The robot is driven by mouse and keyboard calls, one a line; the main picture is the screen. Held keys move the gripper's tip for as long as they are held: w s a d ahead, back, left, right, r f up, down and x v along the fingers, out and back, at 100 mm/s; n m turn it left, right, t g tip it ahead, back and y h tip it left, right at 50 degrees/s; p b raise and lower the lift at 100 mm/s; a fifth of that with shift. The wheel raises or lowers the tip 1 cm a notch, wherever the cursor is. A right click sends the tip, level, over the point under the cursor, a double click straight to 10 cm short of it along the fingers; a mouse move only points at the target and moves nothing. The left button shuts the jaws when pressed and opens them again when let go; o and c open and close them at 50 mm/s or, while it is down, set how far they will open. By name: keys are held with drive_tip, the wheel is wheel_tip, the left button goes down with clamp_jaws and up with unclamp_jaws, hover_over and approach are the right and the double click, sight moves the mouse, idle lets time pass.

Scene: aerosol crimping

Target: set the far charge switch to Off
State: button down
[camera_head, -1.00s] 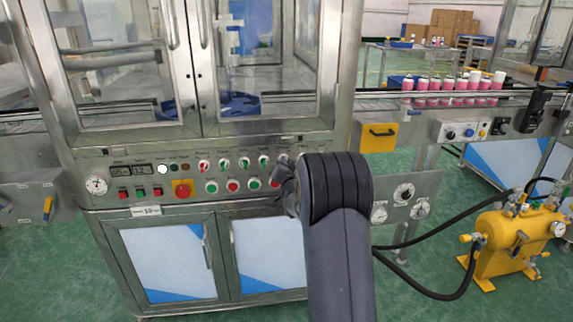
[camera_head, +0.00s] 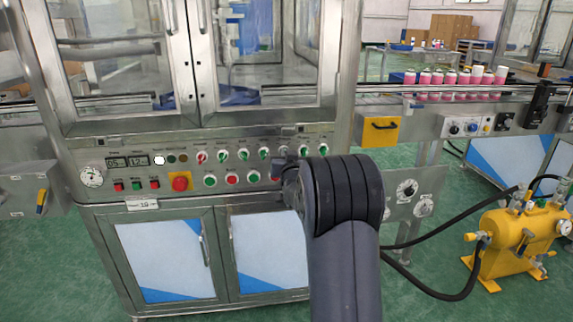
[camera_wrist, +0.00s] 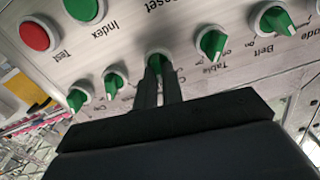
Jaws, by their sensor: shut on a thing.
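My gripper (camera_wrist: 159,72) is shut on a green rotary switch (camera_wrist: 156,53) on the control panel, in the wrist view. The fingers cover most of this knob and its label, of which only a "C" shows, so I cannot read its name or setting. Two more green switches, one (camera_wrist: 114,81) nearer and one (camera_wrist: 77,98) at the far left, stand to its left with white pointers; their labels are too small to read. In the head view my gripper (camera_head: 284,170) is at the panel's upper switch row, largely hidden by my wrist.
To the right in the wrist view are the Table switch (camera_wrist: 211,43) and the Belt switch (camera_wrist: 274,20). A green button (camera_wrist: 84,8) and a red button (camera_wrist: 38,35) lie above. In the head view a red emergency button (camera_head: 180,181) and a yellow tank (camera_head: 505,245) show.

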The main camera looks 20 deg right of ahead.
drive_tip(key=shift+w+a+f+n+b, duration=0.1)
drive_tip(key=shift+a+n+b, duration=0.05)
drive_tip(key=shift+n+b, duration=1.5)
drive_tip(key=shift+a+f+n+b, duration=0.1)
drive_tip(key=shift+n+b, duration=1.1)
drive_tip(key=shift+n, duration=0.75)
drive_tip(key=shift+r, duration=0.1)
drive_tip(key=c, duration=1.5)
unclamp_jaws()
drive_tip(key=shift+c, duration=0.2)
drive_tip(key=v, duration=1)
drive_tip(key=shift+s+p, duration=0.35)
drive_tip(key=shift+s, duration=0.05)
drive_tip(key=shift+w, duration=0.15)
